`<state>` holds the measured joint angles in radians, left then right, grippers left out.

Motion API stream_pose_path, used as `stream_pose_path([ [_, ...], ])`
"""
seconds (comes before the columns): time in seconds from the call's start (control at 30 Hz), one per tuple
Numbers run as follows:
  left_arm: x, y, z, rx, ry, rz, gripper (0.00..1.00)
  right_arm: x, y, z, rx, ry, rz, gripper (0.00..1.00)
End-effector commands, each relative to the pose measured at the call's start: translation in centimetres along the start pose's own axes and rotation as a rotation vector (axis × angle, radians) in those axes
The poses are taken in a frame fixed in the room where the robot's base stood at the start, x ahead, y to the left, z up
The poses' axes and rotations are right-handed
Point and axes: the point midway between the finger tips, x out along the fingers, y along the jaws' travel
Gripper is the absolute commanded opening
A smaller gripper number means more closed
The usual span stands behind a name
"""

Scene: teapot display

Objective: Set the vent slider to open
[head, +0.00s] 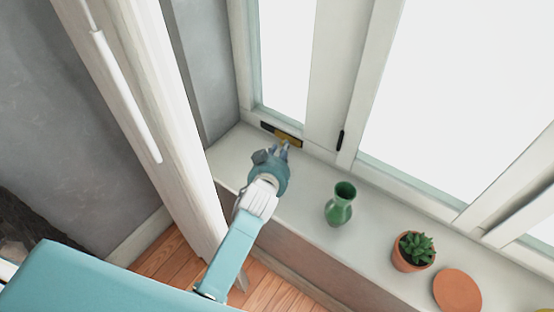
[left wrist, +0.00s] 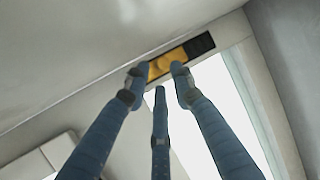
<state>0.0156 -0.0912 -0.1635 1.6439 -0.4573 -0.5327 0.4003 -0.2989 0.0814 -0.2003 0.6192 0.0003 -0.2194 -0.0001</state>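The vent is a dark slot low in the window frame, with a yellow slider (head: 289,139) at its right end in the head view. In the left wrist view the yellow slider (left wrist: 166,62) is at the left end of the slot, with the dark slot (left wrist: 201,45) bare to its right. My left gripper (head: 279,149) is right in front of the slider, its fingers pointing at it. In the left wrist view its fingertips (left wrist: 160,72) are spread apart, one near each end of the yellow part. Whether they touch it I cannot tell. My right gripper is not in view.
A green vase (head: 340,204) stands on the sill (head: 300,196) right of my left arm. Farther right are a potted succulent (head: 413,250) and a round terracotta piece (head: 457,290). A pale upright post (head: 140,110) stands left of the arm.

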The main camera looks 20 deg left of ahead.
Motion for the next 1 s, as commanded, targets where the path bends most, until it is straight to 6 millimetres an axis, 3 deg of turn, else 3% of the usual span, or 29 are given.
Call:
stream_pose_path([
  [0.2, -4.9, 0.1, 0.1, -0.002, 0.0, 0.002, 0.24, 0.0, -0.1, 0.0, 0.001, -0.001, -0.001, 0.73],
  [0.4, -7.9, 0.1, 0.1, -0.002, 0.0, 0.002, 0.24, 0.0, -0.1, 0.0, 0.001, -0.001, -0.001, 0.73],
  [0.6, -8.8, 0.1, 0.0, -0.001, 0.001, 0.002, 0.24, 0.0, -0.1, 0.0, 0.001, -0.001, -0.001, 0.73],
  [1.0, -8.8, 0.1, 0.0, 0.0, 0.001, 0.002, 0.24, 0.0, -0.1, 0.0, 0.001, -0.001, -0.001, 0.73],
])
